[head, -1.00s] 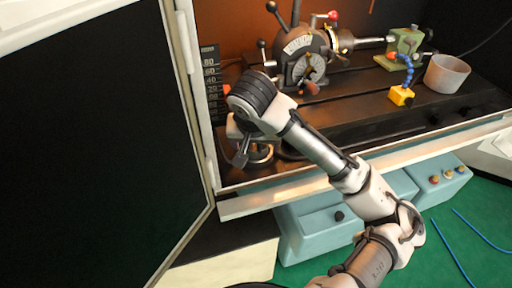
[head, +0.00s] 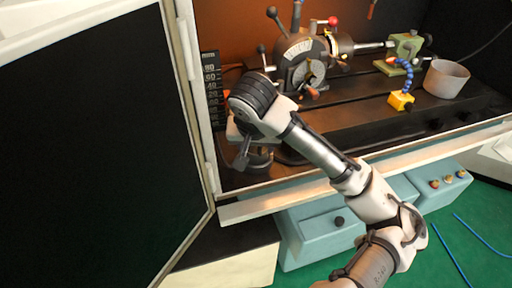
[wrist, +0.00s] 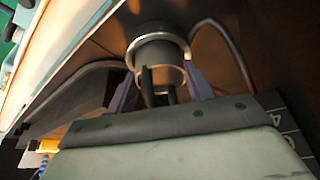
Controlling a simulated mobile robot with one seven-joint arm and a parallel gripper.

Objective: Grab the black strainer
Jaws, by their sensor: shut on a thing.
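The black strainer (wrist: 158,50) shows in the wrist view as a round, dark, cup-like thing with a paler rim. My gripper (wrist: 160,74) is shut on it, with a finger at either side of the rim. In the head view my gripper (head: 243,154) is low at the left end of the machine bed, and part of the dark round strainer (head: 261,160) shows just right of the fingers. My wrist hides the rest of it. I cannot tell whether the strainer touches the bed.
The indexing chuck (head: 303,62) with its levers stands behind my gripper. A grey bucket (head: 446,79), a yellow block with a blue hose (head: 401,101) and a green tailstock (head: 404,50) stand at the right. A pale front ledge (head: 300,198) and the left door frame (head: 190,95) are close.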

